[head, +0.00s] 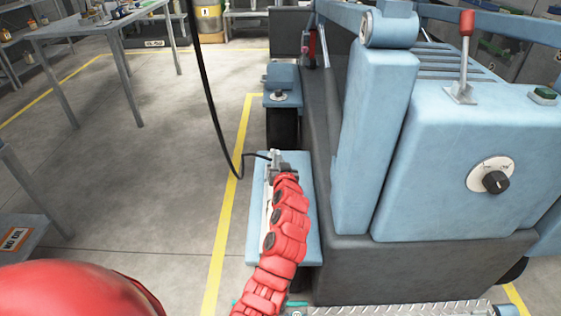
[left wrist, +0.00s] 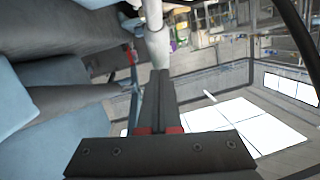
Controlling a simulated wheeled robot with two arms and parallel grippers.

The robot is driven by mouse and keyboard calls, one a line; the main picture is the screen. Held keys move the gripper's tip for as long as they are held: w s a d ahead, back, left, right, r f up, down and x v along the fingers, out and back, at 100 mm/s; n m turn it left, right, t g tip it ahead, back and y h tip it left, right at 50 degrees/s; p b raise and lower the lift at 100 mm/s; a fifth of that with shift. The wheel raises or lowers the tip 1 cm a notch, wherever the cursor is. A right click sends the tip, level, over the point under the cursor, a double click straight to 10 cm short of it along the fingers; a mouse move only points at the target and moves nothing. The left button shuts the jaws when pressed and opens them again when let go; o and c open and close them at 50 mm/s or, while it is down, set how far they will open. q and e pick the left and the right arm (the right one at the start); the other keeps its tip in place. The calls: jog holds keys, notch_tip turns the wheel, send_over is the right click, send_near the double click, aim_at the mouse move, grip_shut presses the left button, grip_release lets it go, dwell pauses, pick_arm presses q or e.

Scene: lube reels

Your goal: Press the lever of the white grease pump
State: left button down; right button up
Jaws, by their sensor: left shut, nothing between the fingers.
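My left gripper (head: 284,169) is at the end of the red arm, over the light blue side step (head: 308,232) of the blue machine. In the left wrist view its dark fingers (left wrist: 160,76) are together, with nothing between them. A pale grey-white rod (left wrist: 155,40), which looks like part of the grease pump, stands just beyond the fingertips; whether they touch it I cannot tell. In the head view a strip of the white pump (head: 267,208) shows left of my arm; most of it is hidden. My right gripper is not in view.
A black hose (head: 213,110) hangs down and runs to the pump area. The blue machine (head: 455,160) has a red-knobbed lever (head: 466,45) and a black dial (head: 496,182) on the right. A grey table (head: 100,25) stands at the back left.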

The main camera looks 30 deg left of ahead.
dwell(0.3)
pick_arm(q)
jog(key=shift+w+a+g+h+p, duration=0.2)
jog(key=shift+g+h+p, duration=0.1)
jog(key=shift+p, duration=0.55)
jog(key=p, duration=0.1)
jog(key=w+g+h+p, duration=0.1)
jog(key=p, duration=0.1)
jog(key=shift+w+a+f, duration=0.1)
jog(key=shift+a+f, duration=0.15)
jog(key=shift+f, duration=0.05)
jog(key=shift+w+a+f+g+h+p, duration=0.15)
jog(key=shift+w+f+g+h+p, duration=0.2)
jog(key=shift+f+g+p, duration=0.4)
jog(key=shift+w+a+f+g+h, duration=0.15)
jog(key=shift+w+f+g+h, duration=0.15)
jog(key=shift+g, duration=0.45)
jog(key=shift+w+a+f+m+g+h+p, duration=0.15)
jog(key=shift+f+m+g+h+p, duration=0.25)
jog(key=shift+f+g, duration=0.4)
jog(key=shift+f, duration=0.15)
